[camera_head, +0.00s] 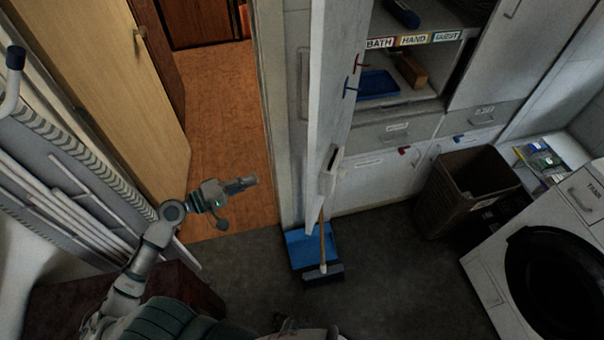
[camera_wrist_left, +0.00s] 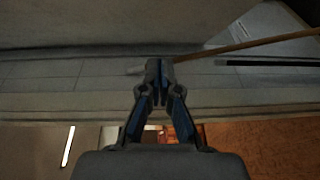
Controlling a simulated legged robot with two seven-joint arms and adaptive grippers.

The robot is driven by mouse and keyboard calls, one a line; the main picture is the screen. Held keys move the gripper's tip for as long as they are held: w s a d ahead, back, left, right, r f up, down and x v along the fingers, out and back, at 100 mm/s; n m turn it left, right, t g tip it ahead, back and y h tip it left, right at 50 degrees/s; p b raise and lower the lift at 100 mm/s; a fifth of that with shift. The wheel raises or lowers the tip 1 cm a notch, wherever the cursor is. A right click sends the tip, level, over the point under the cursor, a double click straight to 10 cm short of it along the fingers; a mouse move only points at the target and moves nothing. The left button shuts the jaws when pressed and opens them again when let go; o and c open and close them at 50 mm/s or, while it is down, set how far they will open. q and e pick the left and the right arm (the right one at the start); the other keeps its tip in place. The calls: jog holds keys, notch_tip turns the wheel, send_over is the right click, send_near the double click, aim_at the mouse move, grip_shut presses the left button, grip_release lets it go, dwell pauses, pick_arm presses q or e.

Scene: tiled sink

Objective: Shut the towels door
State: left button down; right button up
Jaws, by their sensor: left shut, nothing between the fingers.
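The towels door (camera_head: 333,85) is a tall white door standing open, seen nearly edge-on. It swings out toward me from the white cabinet. The open cabinet shelves (camera_head: 400,103) show beside it, with labels reading BATH, HAND and GUEST on a shelf edge. My left gripper (camera_head: 252,182) is shut and empty, to the left of the door and apart from it, pointing right. Its closed fingers show in the left wrist view (camera_wrist_left: 160,75). My right gripper is not in view.
A blue dustpan (camera_head: 298,250) and a broom (camera_head: 324,268) stand on the floor below the door. A brown bin (camera_head: 470,195) and a white washing machine (camera_head: 545,240) stand at the right. A wooden door (camera_head: 110,60) stands open at the left. The dark floor between is mostly clear.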

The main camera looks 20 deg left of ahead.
pick_arm(q)
jog(key=w+d+r+p, duration=0.1)
jog(key=w+d+p, duration=0.1)
jog(key=d, duration=0.5)
jog(key=w+d+r+h+p, duration=0.1)
jog(key=w+d+r+p, duration=0.1)
jog(key=d, duration=0.5)
jog(key=shift+w+r+m+g+h+p, duration=0.3)
jog(key=shift+w+m+p, duration=0.1)
jog(key=shift+w+p, duration=0.2)
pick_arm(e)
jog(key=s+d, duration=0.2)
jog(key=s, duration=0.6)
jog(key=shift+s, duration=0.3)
pick_arm(q)
jog(key=shift+a, duration=0.15)
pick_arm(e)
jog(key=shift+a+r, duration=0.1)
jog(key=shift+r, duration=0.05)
